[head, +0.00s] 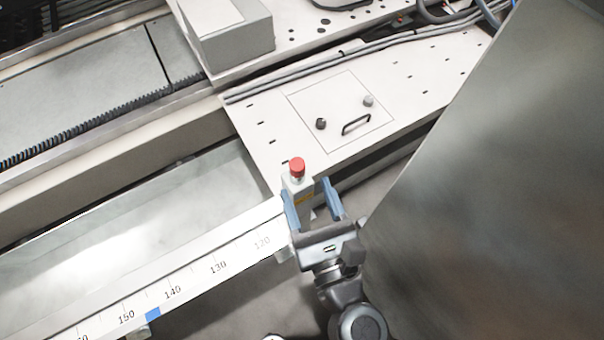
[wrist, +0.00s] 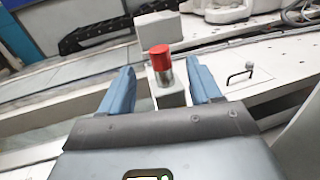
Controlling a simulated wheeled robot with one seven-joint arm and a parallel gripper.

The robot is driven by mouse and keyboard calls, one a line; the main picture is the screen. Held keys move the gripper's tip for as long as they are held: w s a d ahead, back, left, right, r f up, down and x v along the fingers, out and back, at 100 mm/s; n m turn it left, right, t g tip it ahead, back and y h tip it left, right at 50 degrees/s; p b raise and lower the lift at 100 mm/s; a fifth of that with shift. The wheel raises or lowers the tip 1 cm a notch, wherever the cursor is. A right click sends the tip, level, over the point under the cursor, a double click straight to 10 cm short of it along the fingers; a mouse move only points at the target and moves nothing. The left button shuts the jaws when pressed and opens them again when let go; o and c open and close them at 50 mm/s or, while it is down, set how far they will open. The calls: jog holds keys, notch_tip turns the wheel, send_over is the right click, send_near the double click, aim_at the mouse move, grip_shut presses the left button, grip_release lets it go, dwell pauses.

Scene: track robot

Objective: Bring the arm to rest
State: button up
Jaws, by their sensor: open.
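My gripper (head: 308,196) is open, with its two blue fingers apart, and it extends up from my arm at the lower middle of the head view. In the wrist view, my gripper (wrist: 157,88) has nothing held between its fingers. A red button (head: 297,167) tops a pale post just past the fingertips. In the wrist view the red button (wrist: 160,57) on its metal collar shows between the fingers. I cannot tell whether either finger touches the post.
A white deck (head: 410,90) with a hatch and black handle (head: 356,125) lies beyond. A numbered scale rail (head: 195,277) runs to the lower left. A large grey panel (head: 490,190) stands close on the right. A grey box (head: 236,45) sits at the top.

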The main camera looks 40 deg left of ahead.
jog(key=shift+v, duration=0.95)
jog(key=s+d+f+n+t+h, duration=0.1)
jog(key=s+d+n+t+h, duration=0.2)
jog(key=d, duration=0.6)
jog(key=s+d+f+n+h, duration=0.25)
jog(key=d+n+h, duration=0.25)
jog(key=d, duration=0.4)
jog(key=s+d+r+n+t+h, duration=0.1)
jog(key=s+d+r+n+h, duration=0.5)
jog(key=d+n, duration=0.4)
jog(key=s+d+r+n+h, duration=0.1)
jog(key=s+d+r+n, duration=0.5)
jog(key=r, duration=0.3)
notch_tip(320, 180, up, 24)
jog(key=a+n+p, duration=0.1)
jog(key=p, duration=2.4)
jog(key=shift+a+r+t, duration=0.15)
jog(key=shift+a+t, duration=0.05)
jog(key=shift+t, duration=0.2)
